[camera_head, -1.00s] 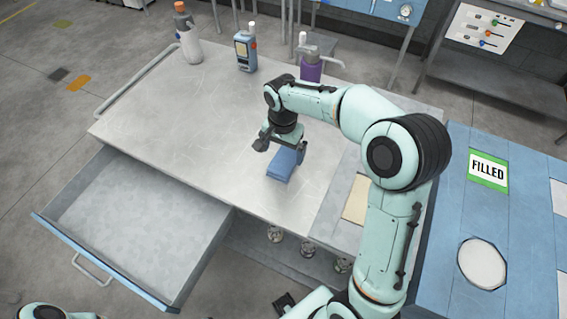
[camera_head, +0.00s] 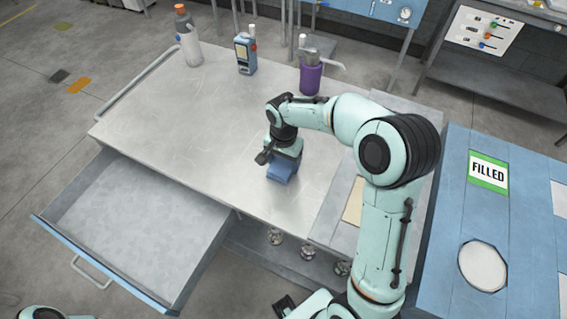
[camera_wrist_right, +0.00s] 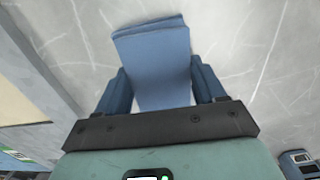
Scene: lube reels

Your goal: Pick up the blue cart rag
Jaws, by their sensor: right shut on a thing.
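The blue cart rag (camera_head: 281,172) is a folded blue cloth on the grey cart top (camera_head: 180,110). My right gripper (camera_head: 282,155) is down over it from above. In the right wrist view the rag (camera_wrist_right: 155,55) lies between the two fingers of the right gripper (camera_wrist_right: 160,92), which are shut on its sides. The rag sticks out past the fingertips. I cannot tell whether it is clear of the cart top. My left gripper is not in view; only a small piece of an arm shows at the bottom left.
An open empty drawer (camera_head: 130,225) juts out at the cart's front left. A spray bottle (camera_head: 188,38), a blue handheld device (camera_head: 245,55) and a purple container (camera_head: 311,78) stand along the back. A blue surface with a FILLED label (camera_head: 488,172) is at the right. The cart's left half is clear.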

